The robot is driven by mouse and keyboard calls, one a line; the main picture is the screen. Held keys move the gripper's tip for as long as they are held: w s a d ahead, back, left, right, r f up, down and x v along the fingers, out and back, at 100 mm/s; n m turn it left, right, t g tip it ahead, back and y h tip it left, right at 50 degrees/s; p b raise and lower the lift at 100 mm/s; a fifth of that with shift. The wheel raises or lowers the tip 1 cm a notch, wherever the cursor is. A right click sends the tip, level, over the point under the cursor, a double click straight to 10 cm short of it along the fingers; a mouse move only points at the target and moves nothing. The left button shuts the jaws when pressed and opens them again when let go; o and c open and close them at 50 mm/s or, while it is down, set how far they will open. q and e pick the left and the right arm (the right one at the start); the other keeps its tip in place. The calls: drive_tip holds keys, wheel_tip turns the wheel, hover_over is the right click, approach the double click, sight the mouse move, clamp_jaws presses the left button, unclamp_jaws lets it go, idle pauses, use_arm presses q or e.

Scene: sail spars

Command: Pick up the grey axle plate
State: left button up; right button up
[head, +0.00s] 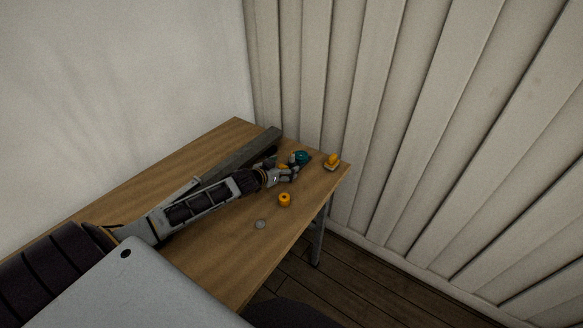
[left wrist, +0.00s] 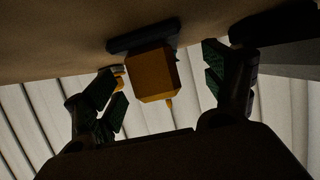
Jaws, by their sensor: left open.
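My left gripper (head: 292,171) is low over the far right part of the table, open. A small grey disc (head: 260,224) lies flat nearer the front edge, apart from the gripper; I cannot tell whether it is the grey axle plate. In the left wrist view an orange block (left wrist: 152,76) on a dark, flat base (left wrist: 142,38) shows between the spread fingers of the gripper (left wrist: 165,72), with gaps on both sides. I cannot tell whether that base is the plate. My right gripper is not in view.
A teal piece (head: 302,157) is just beyond the gripper, and an orange piece on a flat base (head: 332,161) is near the right corner. An orange ring-like piece (head: 284,200) is in front. A long grey bar (head: 243,155) lies behind my arm on the wooden table (head: 215,262).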

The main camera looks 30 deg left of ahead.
sight(290, 162)
use_arm(q)
drive_tip(key=shift+w, duration=0.15)
idle(0.3)
drive_tip(key=shift+w+d+f+p, duration=0.1)
drive_tip(key=shift+w+d+p, duration=0.1)
drive_tip(key=shift+w, duration=0.55)
drive_tip(key=shift+w+d+f+p, duration=0.1)
drive_tip(key=shift+w+p, duration=0.1)
drive_tip(key=shift+w, duration=0.5)
drive_tip(key=shift+x, duration=1.05)
drive_tip(key=c, duration=1.3)
drive_tip(key=shift+r, duration=0.2)
drive_tip(key=shift+r+b, duration=0.3)
drive_tip(key=shift+r, duration=4.6)
